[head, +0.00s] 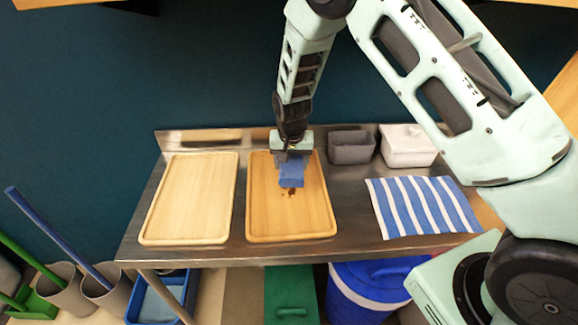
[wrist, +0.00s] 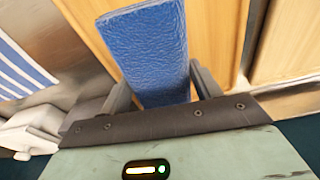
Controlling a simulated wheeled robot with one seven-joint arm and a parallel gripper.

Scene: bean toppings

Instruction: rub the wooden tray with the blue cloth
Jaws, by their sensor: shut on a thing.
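My gripper (head: 291,155) is shut on the blue cloth (head: 292,174) over the far half of the right-hand wooden tray (head: 290,222). The cloth hangs down between the fingers, and I cannot tell if it touches the tray. A small dark brown stain (head: 292,191) shows on the tray just in front of the cloth. In the wrist view the blue cloth (wrist: 145,50) fills the space between the fingers, with the wooden tray (wrist: 215,30) behind it. A second wooden tray (head: 190,200), paler and clean-looking, lies to the left.
The trays lie on a steel table (head: 350,215). A blue-and-white striped towel (head: 422,206) lies at the right. A grey bin (head: 351,147) and a white lidded box (head: 407,146) stand at the back right. Blue and green handles rise at the far left.

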